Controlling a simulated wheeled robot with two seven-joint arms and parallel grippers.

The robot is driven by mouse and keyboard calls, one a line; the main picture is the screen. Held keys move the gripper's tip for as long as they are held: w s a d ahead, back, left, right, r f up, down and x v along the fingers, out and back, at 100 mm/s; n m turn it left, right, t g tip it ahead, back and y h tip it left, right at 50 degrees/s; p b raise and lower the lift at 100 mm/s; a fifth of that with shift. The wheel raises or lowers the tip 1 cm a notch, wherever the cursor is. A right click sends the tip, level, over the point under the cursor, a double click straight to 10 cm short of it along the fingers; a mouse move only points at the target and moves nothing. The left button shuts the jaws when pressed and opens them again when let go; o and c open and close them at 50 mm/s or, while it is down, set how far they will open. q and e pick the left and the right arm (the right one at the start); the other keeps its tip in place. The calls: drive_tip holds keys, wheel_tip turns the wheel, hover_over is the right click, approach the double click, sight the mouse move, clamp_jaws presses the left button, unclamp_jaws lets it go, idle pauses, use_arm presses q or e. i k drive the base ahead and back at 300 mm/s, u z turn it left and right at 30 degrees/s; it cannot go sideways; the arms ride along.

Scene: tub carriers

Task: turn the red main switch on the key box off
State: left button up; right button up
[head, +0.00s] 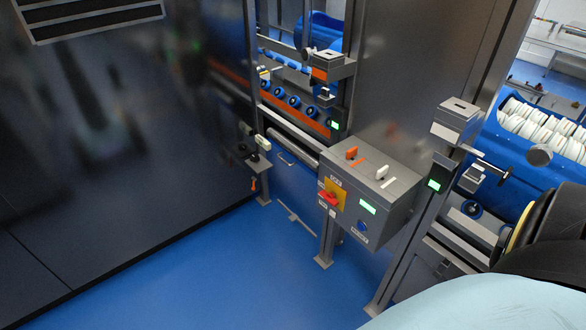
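The key box (396,190) is a grey metal box on a post, right of the middle in the head view. The red main switch (329,198) sits on a yellow plate (337,188) on its front face. Its handle appears to lie roughly crosswise; the label lettering is too small to read. A lit green display (367,206) and a blue button (361,227) are on the same face. An orange key (351,152) and a white key (381,172) stand on the sloped top. Neither gripper is in view, and nothing touches the switch.
Blue floor (210,270) is clear in front of the box. A dark panel wall (110,150) fills the left. A steel post (415,240) stands right of the box. A blue tub with white discs (535,130) is beyond. My own arm part covers the lower right.

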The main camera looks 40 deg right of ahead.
sight(330, 197)
drive_tip(key=i, duration=2.3)
drive_tip(key=z, duration=3.05)
